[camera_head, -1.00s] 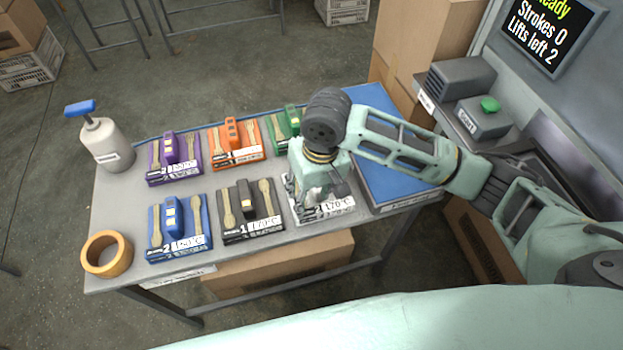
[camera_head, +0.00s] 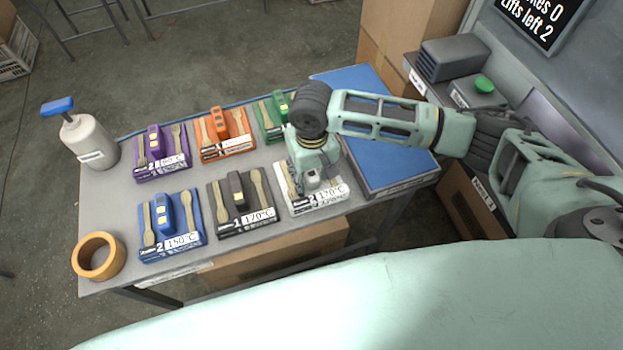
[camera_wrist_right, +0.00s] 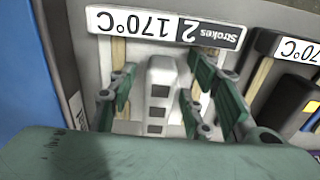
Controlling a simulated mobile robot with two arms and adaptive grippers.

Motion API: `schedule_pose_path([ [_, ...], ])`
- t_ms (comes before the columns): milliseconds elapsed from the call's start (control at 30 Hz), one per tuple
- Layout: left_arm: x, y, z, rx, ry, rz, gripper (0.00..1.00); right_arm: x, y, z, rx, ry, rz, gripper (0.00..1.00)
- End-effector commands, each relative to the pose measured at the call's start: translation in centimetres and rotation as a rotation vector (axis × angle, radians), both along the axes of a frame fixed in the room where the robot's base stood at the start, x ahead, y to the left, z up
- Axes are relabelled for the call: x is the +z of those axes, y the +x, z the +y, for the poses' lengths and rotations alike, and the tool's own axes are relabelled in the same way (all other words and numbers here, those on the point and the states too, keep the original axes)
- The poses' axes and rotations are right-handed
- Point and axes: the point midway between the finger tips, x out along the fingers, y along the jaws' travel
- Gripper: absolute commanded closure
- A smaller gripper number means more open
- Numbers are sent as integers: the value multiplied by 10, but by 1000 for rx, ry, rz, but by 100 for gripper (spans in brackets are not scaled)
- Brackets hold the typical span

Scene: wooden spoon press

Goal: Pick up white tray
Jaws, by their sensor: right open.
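The white tray (camera_head: 333,199) lies at the front right of the table's tray group, with a label reading 170°C and 2 strokes. My right gripper (camera_head: 312,180) is over it, pointing down, and hides much of it in the head view. In the right wrist view, the white tray (camera_wrist_right: 140,127) has a raised white handle (camera_wrist_right: 161,90) and wooden spoons on either side. The open fingers of my right gripper (camera_wrist_right: 160,98) stand on both sides of the handle, apart from it. My left gripper is not in view.
A black tray (camera_head: 240,205) sits close to the left of the white one, and a green tray (camera_head: 270,118) behind it. Blue, purple and orange trays stand further left. A blue mat (camera_head: 385,165) lies to the right. A bottle and an orange ring are at the left edge.

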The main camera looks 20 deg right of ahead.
Motion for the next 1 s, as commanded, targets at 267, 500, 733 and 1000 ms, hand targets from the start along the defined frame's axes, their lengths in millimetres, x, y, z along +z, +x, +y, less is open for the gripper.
schedule_pose_path([
  [267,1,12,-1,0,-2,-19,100,0,0,0,0,0,0,65],
  [500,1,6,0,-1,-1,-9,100,0,0,0,0,0,1,86],
  [733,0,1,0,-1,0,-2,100,0,0,0,0,0,1,100],
  [1000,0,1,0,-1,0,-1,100,1,0,0,0,0,-1,100],
])
